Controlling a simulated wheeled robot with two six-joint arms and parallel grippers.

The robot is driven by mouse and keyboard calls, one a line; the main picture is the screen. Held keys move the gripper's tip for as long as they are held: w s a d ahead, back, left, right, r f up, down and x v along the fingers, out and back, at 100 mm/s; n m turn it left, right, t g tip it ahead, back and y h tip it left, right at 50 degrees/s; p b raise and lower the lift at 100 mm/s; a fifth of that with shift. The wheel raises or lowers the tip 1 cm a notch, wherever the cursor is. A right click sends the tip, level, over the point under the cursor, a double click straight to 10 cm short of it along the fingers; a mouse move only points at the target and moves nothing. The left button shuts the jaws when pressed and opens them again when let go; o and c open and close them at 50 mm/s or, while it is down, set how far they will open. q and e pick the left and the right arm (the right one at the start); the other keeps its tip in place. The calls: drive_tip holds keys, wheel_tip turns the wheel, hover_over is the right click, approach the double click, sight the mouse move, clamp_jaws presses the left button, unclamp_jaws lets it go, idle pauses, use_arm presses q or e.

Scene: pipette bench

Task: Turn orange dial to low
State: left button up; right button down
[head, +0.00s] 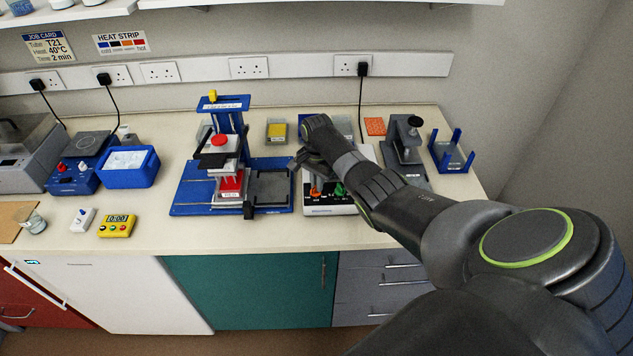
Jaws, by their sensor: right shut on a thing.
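A white device (322,210) with a dark control strip stands right of the blue press in the middle of the bench. Its orange dial (314,192) is on the left of the front strip, and a green dial (340,191) is to its right. My right gripper (311,181) reaches in from the right over the device. It is shut at the orange dial, though my wrist hides much of the contact. The dial's pointer and scale are too small to read. My left gripper is not in view.
A blue press (182,196) with a red block stands close on the left. A dark clamp stand (408,150) and a blue rack (452,152) are at the right. A yellow timer (117,226) lies at front left. The bench front is mostly clear.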

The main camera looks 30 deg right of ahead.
drive_tip(key=shift+d+r+m, duration=0.1)
drive_tip(key=shift+m, duration=1.9)
drive_tip(key=c, duration=1.5)
unclamp_jaws()
drive_tip(key=shift+s, duration=0.1)
drive_tip(key=shift+c, duration=0.2)
wheel_tip(320, 180, up, 17)
drive_tip(key=b, duration=0.1)
drive_tip(key=shift+r, duration=0.2)
